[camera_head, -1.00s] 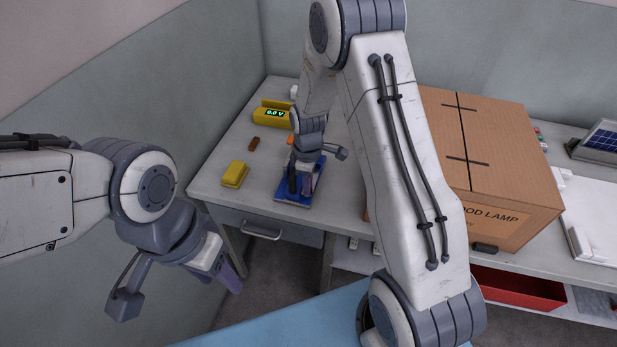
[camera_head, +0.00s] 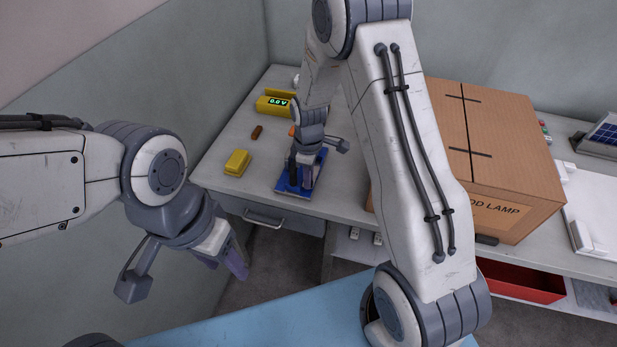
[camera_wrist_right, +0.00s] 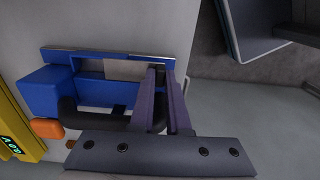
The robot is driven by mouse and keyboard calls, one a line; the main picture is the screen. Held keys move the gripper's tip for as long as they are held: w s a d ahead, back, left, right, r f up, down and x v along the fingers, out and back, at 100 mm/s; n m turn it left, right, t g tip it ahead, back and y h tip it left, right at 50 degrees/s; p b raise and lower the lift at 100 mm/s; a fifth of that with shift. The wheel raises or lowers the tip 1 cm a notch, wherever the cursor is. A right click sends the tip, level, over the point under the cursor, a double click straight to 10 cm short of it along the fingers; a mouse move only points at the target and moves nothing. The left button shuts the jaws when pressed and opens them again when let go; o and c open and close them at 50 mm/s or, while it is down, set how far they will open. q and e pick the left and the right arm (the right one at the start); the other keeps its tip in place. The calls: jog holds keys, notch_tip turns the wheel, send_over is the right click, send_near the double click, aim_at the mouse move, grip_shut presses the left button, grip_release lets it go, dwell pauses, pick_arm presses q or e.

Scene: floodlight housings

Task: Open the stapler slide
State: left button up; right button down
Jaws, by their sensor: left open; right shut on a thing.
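The blue stapler (camera_head: 285,188) with a black handle lies on the grey bench. In the right wrist view, the stapler (camera_wrist_right: 43,92) lies across the upper left, its black handle curving along the near side. My right gripper (camera_head: 306,180) is over the stapler. In its wrist view, the right gripper's fingers (camera_wrist_right: 166,76) are close together at the stapler's right end, shut on part of it. The fingers hide the gripped part, and I cannot tell how far the slide is out. My left gripper (camera_head: 238,266) is open and empty, in front of the bench at the left.
A yellow block (camera_head: 237,162), a brown piece (camera_head: 257,132) and a yellow meter (camera_head: 274,104) lie left of and behind the stapler. A large cardboard box (camera_head: 500,170) stands right of my right arm. A drawer handle (camera_head: 264,219) juts out below the bench edge.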

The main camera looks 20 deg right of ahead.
jog(key=c, duration=0.9)
grip_release()
jog(key=shift+r, duration=0.1)
notch_tip(320, 180, up, 10)
jog(key=shift+r, duration=0.15)
